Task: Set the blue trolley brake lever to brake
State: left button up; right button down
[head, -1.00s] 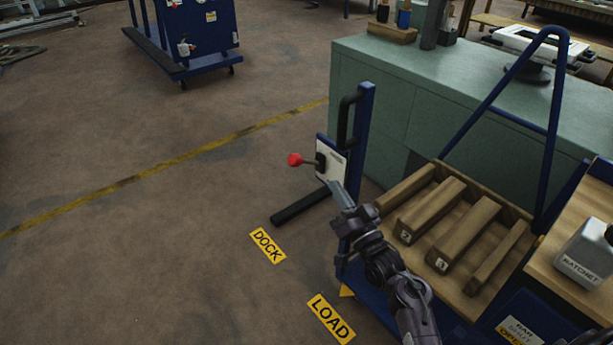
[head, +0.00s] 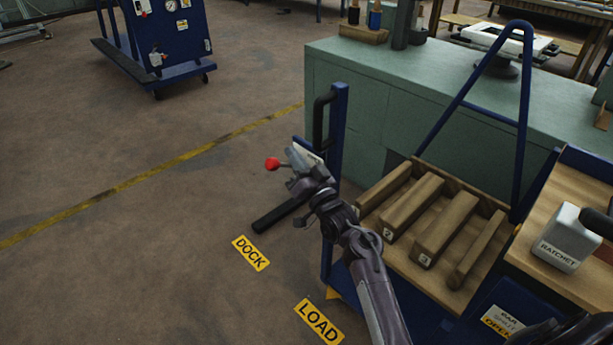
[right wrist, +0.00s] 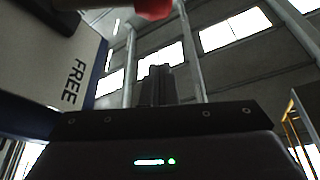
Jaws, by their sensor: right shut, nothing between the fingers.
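The brake lever's red knob (head: 272,164) sticks out to the left of a pale plate (head: 306,152) on the blue trolley's upright post (head: 339,125). In the right wrist view the red knob (right wrist: 154,8) shows at the top edge, and the plate (right wrist: 50,55) at the left bears the word FREE. My right gripper (head: 295,167) is shut and empty, just right of the knob and in front of the plate, hiding the lever's shaft and part of the plate. Whether it touches the lever cannot be told. My left gripper is out of view.
DOCK (head: 251,254) and LOAD (head: 319,322) labels mark the floor. The floor at left is open.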

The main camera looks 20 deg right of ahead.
aim_at(285, 166)
jog(key=a+f, duration=0.1)
jog(key=w+a+f, duration=0.1)
jog(key=f, duration=0.1)
jog(key=shift+w+b, duration=0.15)
jog(key=shift+b, duration=0.15)
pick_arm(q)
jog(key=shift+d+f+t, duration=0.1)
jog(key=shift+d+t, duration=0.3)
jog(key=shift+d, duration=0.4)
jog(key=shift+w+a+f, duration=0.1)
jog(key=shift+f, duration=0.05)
pick_arm(e)
jog(key=shift+a+f, duration=0.1)
jog(key=shift+f, duration=0.05)
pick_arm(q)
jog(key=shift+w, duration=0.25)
pick_arm(e)
jog(key=shift+a+f+n, duration=0.15)
jog(key=shift+f+n, duration=0.05)
jog(key=shift+n, duration=0.3)
